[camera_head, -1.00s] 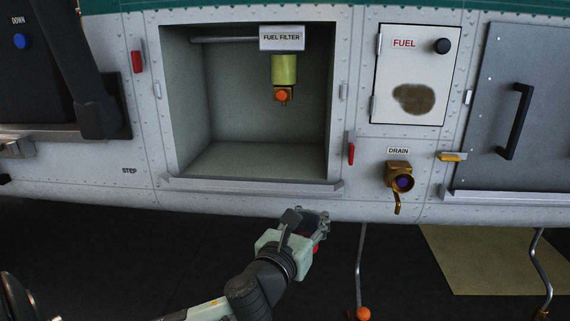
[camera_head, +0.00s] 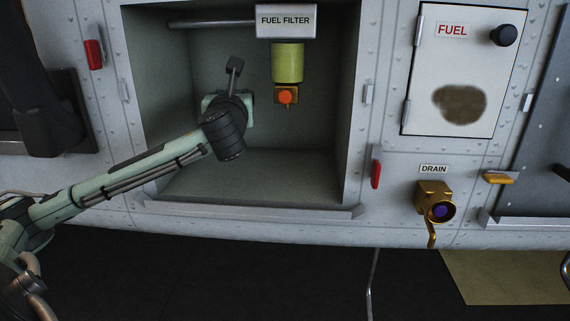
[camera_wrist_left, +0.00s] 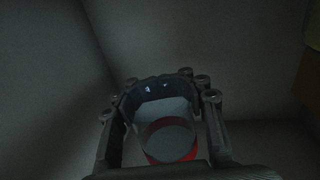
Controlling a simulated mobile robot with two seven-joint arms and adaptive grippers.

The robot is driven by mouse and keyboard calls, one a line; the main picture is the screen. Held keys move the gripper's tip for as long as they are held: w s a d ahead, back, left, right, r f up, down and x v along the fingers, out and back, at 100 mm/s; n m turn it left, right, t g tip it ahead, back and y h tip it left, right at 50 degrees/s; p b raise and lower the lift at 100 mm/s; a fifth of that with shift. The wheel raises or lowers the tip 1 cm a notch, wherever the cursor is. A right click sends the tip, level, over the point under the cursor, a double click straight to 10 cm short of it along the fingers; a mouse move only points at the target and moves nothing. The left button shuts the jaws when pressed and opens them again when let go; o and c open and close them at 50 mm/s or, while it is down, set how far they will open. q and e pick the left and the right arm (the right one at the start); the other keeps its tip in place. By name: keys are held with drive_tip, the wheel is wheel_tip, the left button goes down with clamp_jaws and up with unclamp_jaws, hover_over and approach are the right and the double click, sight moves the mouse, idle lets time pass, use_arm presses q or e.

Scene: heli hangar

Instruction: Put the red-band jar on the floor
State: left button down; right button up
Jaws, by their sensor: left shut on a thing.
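The red-band jar (camera_wrist_left: 170,137) shows in the left wrist view as a pale, clear vessel with a red band, seen along its axis. My left gripper (camera_wrist_left: 165,100) is shut on it, with a dark finger on each side. In the head view my left gripper (camera_head: 228,108) is inside the open fuel filter compartment, left of the filter. The dark floor (camera_head: 230,275) lies below the hull. My right gripper is out of view.
The yellow-green fuel filter (camera_head: 287,62) with an orange knob hangs in the compartment. A raised sill (camera_head: 250,212) runs along its lower edge. A brass drain valve (camera_head: 434,198) sticks out at right. A tan mat (camera_head: 500,277) lies on the floor at right.

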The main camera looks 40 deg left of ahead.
use_arm(q)
drive_tip(key=w+d+f, duration=0.1)
drive_tip(key=d+f, duration=0.1)
drive_tip(key=d, duration=0.1)
drive_tip(key=w+d+f, duration=0.2)
drive_tip(key=d, duration=0.1)
drive_tip(key=w+d+f, duration=0.1)
drive_tip(key=d+f, duration=0.1)
drive_tip(key=d, duration=0.2)
drive_tip(key=shift+w+f, duration=0.25)
drive_tip(key=shift+w, duration=0.1)
drive_tip(key=shift+d+f, duration=0.1)
drive_tip(key=shift+d, duration=0.1)
drive_tip(key=shift+w+f, duration=0.1)
drive_tip(key=shift+f, duration=0.2)
wheel_tip(320, 180, down, 3)
drive_tip(key=shift+f, duration=0.3)
drive_tip(key=c, duration=0.9)
unclamp_jaws()
drive_tip(key=shift+o, duration=0.2)
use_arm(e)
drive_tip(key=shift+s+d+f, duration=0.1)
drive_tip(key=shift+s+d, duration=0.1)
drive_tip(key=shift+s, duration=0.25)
